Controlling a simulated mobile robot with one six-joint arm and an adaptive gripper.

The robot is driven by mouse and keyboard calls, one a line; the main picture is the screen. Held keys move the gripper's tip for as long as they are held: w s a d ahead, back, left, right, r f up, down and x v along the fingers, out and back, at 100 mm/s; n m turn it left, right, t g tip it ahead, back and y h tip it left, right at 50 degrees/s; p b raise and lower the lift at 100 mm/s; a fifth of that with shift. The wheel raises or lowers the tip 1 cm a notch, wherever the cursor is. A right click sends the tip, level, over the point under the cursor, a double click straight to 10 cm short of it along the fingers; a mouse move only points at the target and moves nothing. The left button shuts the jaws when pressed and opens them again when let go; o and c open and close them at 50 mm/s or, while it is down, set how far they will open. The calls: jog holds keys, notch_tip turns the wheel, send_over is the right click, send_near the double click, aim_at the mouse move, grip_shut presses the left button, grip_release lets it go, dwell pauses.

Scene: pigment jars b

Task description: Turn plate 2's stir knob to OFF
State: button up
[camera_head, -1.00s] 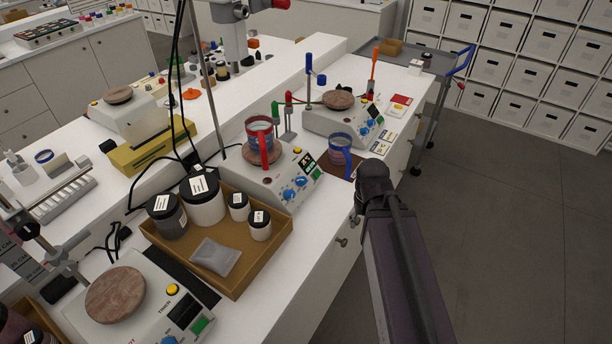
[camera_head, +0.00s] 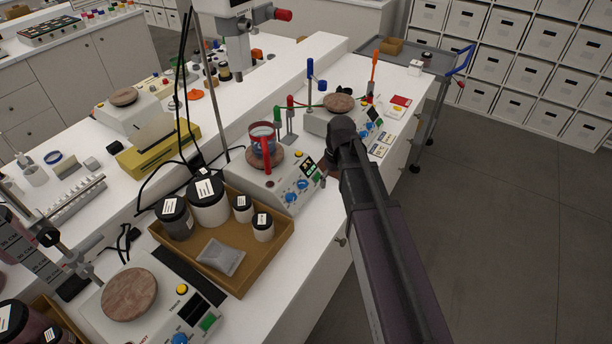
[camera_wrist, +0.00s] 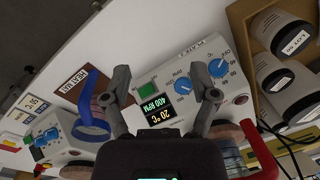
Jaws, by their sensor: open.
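Plate 2 (camera_wrist: 165,70), a white hot plate, fills the middle of the wrist view, and its label looks like PLATE 2. It also shows in the head view (camera_head: 262,187). Its front has two blue knobs. The one nearer the display, apparently the stir knob (camera_wrist: 183,86), has what looks like an RPM mark; the other (camera_wrist: 218,68) is beside it. The display (camera_wrist: 155,108) reads 20 °C and 400 RPM. My gripper (camera_wrist: 167,84) is open and empty, its fingers spread on either side of the stir knob in the picture. I cannot tell the gap in depth.
A red-handled mug (camera_head: 263,143) stands on plate 2. A blue-handled mug (camera_wrist: 98,110) is beside it in the wrist view. A cardboard tray (camera_head: 215,262) of jars stands beside plate 2. Another plate (camera_head: 325,118) is farther along the bench. The aisle floor is clear.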

aim_at(305, 183)
jog(key=w+a+r+n+p, duration=0.3)
jog(key=w+a+r+n, duration=0.1)
jog(key=w, duration=0.5)
jog(key=a+r, duration=0.1)
jog(key=a, duration=0.1)
jog(key=shift+a+g+y, duration=0.3)
jog(key=shift+a, duration=0.05)
jog(key=shift+f, duration=0.2)
jog(key=f+b, duration=0.4)
jog(key=s+a+f+b, duration=0.1)
jog(key=f+b, duration=0.3)
jog(key=f, duration=0.1)
jog(key=s+f+b, duration=0.1)
jog(key=f+b, duration=0.3)
jog(key=b, duration=0.1)
jog(key=shift+a+f, duration=0.15)
jog(key=shift+a, duration=0.2)
jog(key=shift+d, duration=0.1)
grip_shut()
